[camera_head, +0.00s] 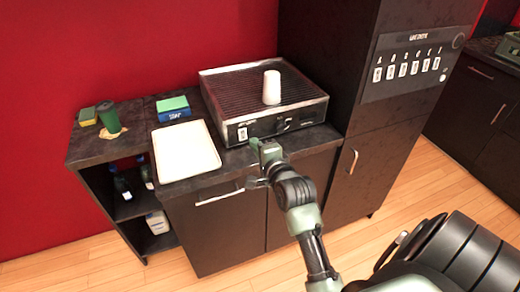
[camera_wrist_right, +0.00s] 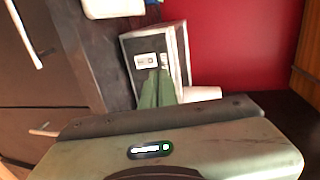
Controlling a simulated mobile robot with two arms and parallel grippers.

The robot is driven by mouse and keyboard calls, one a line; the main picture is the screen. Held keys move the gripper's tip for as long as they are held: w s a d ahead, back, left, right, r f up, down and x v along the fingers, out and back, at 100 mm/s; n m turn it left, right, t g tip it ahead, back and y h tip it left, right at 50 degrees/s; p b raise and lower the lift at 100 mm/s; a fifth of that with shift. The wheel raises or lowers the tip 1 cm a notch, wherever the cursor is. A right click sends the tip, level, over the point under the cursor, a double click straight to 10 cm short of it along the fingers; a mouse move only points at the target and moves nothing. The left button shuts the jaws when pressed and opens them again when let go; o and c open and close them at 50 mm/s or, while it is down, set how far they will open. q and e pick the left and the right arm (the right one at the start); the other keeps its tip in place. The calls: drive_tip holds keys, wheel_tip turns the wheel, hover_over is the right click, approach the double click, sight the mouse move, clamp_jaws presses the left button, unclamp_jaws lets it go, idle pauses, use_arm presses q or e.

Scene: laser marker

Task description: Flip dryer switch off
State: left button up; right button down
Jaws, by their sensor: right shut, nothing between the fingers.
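The dryer (camera_head: 263,98) is a dark metal box with a ribbed top, standing on the counter. A small white switch plate (camera_head: 242,133) is at the left of its front panel, and a dark knob (camera_head: 285,125) is further right. The switch plate also shows in the right wrist view (camera_wrist_right: 146,60). My right gripper (camera_head: 254,142) is shut and empty, its green fingertips (camera_wrist_right: 158,72) close to the panel beside the switch plate. I cannot tell whether they touch it or which way the switch is set. My left gripper is not in view.
A white cup (camera_head: 271,88) stands upside down on the dryer. A white tray (camera_head: 186,151), a green-topped blue box (camera_head: 173,107) and a green cup (camera_head: 109,117) are to the left.

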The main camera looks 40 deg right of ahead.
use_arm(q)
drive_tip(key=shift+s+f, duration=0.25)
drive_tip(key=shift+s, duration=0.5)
use_arm(e)
drive_tip(key=shift+r+v, duration=0.2)
drive_tip(key=shift+v, duration=0.55)
drive_tip(key=shift+r+v, duration=0.15)
drive_tip(key=shift+v, duration=0.6)
